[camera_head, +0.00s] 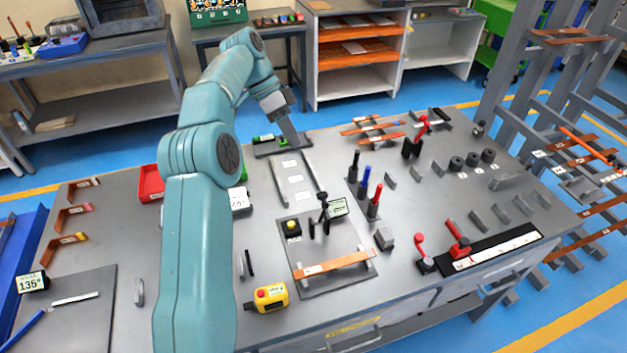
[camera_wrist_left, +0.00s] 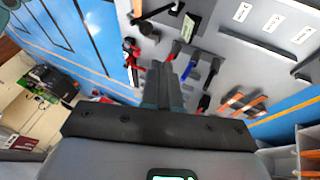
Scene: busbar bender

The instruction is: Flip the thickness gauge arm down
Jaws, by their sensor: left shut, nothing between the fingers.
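What looks like the thickness gauge is a small lit display (camera_head: 337,208) beside a black upright post with an arm (camera_head: 323,203), on a grey plate on the bench. In the left wrist view the display (camera_wrist_left: 188,27) and a black arm (camera_wrist_left: 156,13) show at the top. I cannot tell the arm's exact angle. My left gripper (camera_head: 296,144) is shut and empty, beyond the gauge near the bench's far edge. Its closed fingers also show in the left wrist view (camera_wrist_left: 165,72), apart from the gauge. My right gripper is not in view.
Black, blue and red-handled tools (camera_head: 365,182) stand upright right of the gauge. A yellow pendant (camera_head: 271,296) lies at the front. A red tray (camera_head: 150,184) is left of my arm.

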